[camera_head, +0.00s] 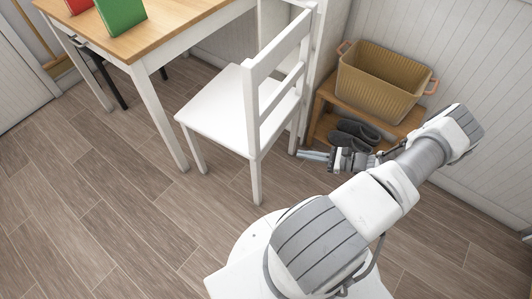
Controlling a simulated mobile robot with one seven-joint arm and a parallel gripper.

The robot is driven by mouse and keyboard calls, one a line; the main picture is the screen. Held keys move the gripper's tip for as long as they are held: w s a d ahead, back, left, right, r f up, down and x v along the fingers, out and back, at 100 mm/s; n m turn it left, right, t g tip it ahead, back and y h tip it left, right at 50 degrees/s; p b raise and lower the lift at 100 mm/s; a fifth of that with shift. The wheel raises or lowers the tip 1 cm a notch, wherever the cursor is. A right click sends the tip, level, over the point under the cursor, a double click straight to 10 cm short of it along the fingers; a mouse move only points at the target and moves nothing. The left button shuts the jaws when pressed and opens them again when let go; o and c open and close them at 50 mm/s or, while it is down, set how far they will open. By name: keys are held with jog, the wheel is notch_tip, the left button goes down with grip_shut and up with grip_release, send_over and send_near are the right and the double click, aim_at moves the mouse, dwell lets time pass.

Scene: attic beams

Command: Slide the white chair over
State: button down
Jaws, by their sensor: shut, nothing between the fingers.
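The white chair (217,107) stands upright on the wooden floor in the upper middle of the head view. Its seat faces left toward the table, and its slatted backrest is on the right. My gripper (300,154) is shut and empty. It is low, just right of the chair's legs and below the seat level in the picture. I cannot tell whether the fingertips touch a chair leg. My arm reaches to it from the lower right.
A white-legged table (170,30) with a wooden top stands left of the chair, holding a green book (121,14) and a red one (78,5). A wooden bench (403,128) with a yellow basket (380,85) and dark slippers (352,134) stands at right. The floor at lower left is clear.

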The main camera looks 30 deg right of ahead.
notch_tip(320, 180, down, 8)
jog(key=d+m+t+h+b, duration=0.1)
jog(key=m+t+h+b, duration=0.15)
jog(key=m+t, duration=0.2)
jog(key=p+x, duration=0.1)
jog(key=x, duration=1.1)
jog(key=shift+w+m+h, duration=0.4)
jog(key=shift+m+h, duration=0.05)
jog(key=shift+w, duration=0.15)
